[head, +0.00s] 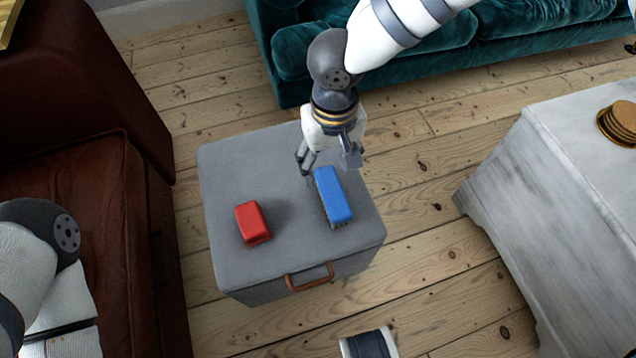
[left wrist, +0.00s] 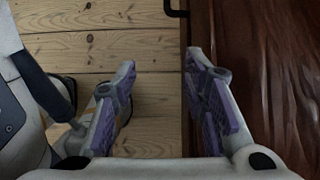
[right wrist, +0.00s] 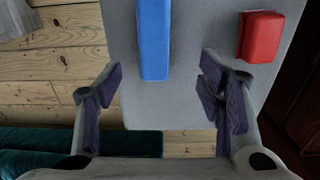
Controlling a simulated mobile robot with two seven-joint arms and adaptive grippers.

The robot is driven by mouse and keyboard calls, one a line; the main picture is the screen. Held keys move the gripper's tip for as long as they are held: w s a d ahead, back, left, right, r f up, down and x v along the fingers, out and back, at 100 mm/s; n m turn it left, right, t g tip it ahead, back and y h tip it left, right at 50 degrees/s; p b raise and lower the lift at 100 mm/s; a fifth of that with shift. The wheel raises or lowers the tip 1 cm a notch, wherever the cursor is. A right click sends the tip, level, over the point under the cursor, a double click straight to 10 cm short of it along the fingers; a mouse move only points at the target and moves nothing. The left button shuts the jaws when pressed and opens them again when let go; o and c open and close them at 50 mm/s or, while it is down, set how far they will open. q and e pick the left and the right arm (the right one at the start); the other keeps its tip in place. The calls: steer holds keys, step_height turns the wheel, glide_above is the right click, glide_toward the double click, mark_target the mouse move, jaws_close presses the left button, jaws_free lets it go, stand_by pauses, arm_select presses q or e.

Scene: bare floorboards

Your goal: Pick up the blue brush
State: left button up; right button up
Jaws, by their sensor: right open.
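The blue brush (head: 333,196) lies on the grey ottoman (head: 225,165), bristles down, near its right side. In the right wrist view the blue brush (right wrist: 154,40) lies ahead of the fingertips, between the lines of the two fingers. My right gripper (head: 328,165) is open and empty, just above the far end of the brush and apart from it as far as I can see. It also shows in the right wrist view (right wrist: 160,85). My left gripper (left wrist: 160,85) is open and empty, over the floor beside the brown leather seat.
A red block-like object (head: 253,223) lies left of the brush on the ottoman, which has a brown handle (head: 309,276). A brown leather armchair (head: 75,200) stands left, a teal sofa (head: 290,50) behind, a whitish table (head: 570,190) with coasters (head: 620,122) right.

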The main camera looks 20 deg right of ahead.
mark_target(333, 190)
steer(key=f, duration=0.3)
steer(key=f+b, duration=0.1)
steer(key=f, duration=0.2)
steer(key=shift+s+d+b, duration=0.15)
steer(key=shift+s+b, duration=0.05)
steer(key=shift+b, duration=0.1)
steer(key=f, duration=0.2)
steer(key=f+b, duration=0.1)
steer(key=f, duration=0.3)
steer(key=shift+w+d, duration=0.15)
steer(key=shift+d, duration=0.15)
steer(key=shift+r, duration=0.15)
steer(key=c, duration=1.3)
